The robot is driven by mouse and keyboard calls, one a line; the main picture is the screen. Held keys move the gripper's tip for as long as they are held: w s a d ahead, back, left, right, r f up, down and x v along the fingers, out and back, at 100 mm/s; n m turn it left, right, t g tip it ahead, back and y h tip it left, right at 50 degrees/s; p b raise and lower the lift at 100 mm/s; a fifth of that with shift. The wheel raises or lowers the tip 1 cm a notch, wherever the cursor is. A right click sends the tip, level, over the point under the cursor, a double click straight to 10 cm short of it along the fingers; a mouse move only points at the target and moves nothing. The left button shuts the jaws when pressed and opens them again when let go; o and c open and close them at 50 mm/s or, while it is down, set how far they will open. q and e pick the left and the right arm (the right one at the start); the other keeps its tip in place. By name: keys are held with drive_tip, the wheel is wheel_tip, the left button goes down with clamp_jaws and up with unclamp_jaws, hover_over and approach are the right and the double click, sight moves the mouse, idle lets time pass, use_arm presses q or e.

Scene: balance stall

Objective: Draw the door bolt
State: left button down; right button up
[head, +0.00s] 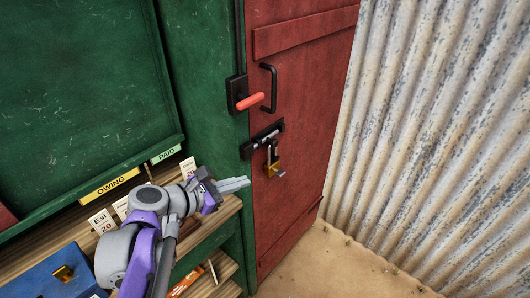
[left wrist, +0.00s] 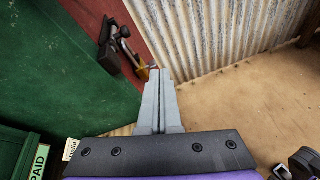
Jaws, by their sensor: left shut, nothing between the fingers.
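The red door (head: 296,135) stands closed at the green wall in the head view. Its dark bolt (head: 264,139) lies across the door's left edge, with a bright metal rod in it. A brass padlock (head: 273,170) hangs below the bolt. In the left wrist view the bolt (left wrist: 108,56) is at the upper left, and the padlock (left wrist: 143,74) shows just left of my fingertips, partly hidden by them. My left gripper (head: 248,183) is shut and empty, pointing right, a little below and left of the padlock; contact cannot be told.
Above the bolt are a red-handled latch (head: 250,100) and a black pull handle (head: 270,88). A wooden shelf (head: 222,212) with price cards and a blue box (head: 50,279) is at lower left. Corrugated metal (head: 430,130) stands at right. The sandy floor (head: 330,265) is clear.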

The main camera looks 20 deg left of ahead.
sight(272, 144)
use_arm(q)
drive_tip(key=a+r+n, duration=0.1)
drive_tip(key=w+a+r+n+t, duration=0.1)
drive_tip(key=n, duration=0.1)
drive_tip(key=a+r+n+t, duration=0.1)
drive_tip(key=shift+w+a+r+y, duration=0.25)
drive_tip(key=shift+w+a+y, duration=0.05)
drive_tip(key=shift+a, duration=0.1)
drive_tip(key=shift+w, duration=0.1)
drive_tip(key=b+x, duration=0.1)
drive_tip(key=x, duration=1.3)
drive_tip(key=shift+d, duration=0.1)
